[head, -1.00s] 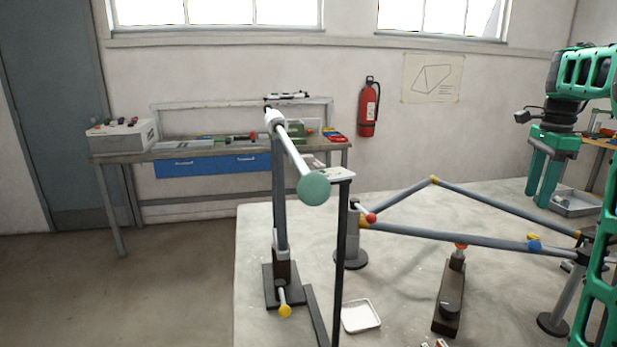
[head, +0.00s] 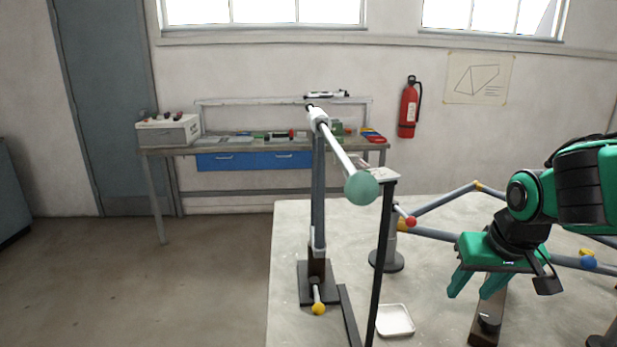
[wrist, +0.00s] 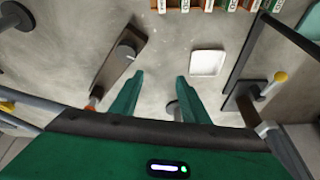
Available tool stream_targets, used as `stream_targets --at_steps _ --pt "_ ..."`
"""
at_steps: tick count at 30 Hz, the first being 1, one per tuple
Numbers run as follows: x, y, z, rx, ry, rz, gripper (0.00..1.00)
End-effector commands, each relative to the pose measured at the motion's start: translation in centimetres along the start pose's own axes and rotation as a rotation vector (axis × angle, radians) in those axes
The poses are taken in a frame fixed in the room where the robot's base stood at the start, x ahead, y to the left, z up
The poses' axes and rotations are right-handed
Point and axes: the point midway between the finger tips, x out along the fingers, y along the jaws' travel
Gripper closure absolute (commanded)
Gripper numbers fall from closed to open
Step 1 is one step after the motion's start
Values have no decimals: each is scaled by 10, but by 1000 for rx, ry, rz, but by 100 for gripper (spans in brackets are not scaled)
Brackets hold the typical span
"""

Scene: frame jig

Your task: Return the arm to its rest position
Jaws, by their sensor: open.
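My gripper (head: 478,284) is a green two-finger hand at the right of the head view. Its fingers point down over the pale table and stand apart, with nothing between them. In the wrist view the two green fingers (wrist: 157,98) are spread, with bare table and part of a dark round base between and behind them. My green and black arm comes in from the right edge and covers part of the grey tube frame (head: 445,202).
A brown block clamp (wrist: 118,66) is close to the fingers. The workbench (head: 160,152) is behind.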

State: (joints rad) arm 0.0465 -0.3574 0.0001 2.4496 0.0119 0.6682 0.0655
Motion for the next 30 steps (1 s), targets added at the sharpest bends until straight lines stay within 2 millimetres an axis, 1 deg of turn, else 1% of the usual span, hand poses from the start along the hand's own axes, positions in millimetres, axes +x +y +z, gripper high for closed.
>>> stream_targets --at_steps 1,3,5,6,8,14,20,21,24,27,30 --pt "1 -6 8 -40 8 -10 58" --pt "4 -13 18 -93 17 -23 58" --pt "5 -16 26 -125 23 -30 58" --pt "4 -5 28 -94 7 -17 58" --pt "3 6 34 -64 -13 -4 58" --pt "-2 42 61 46 -93 37 58" --pt "-13 81 101 197 -199 72 58" --pt "-16 89 112 235 -226 78 58" --pt "-24 104 138 323 -287 87 58" --pt "-31 112 160 397 -340 90 58" --pt "-34 115 170 429 -364 89 58"
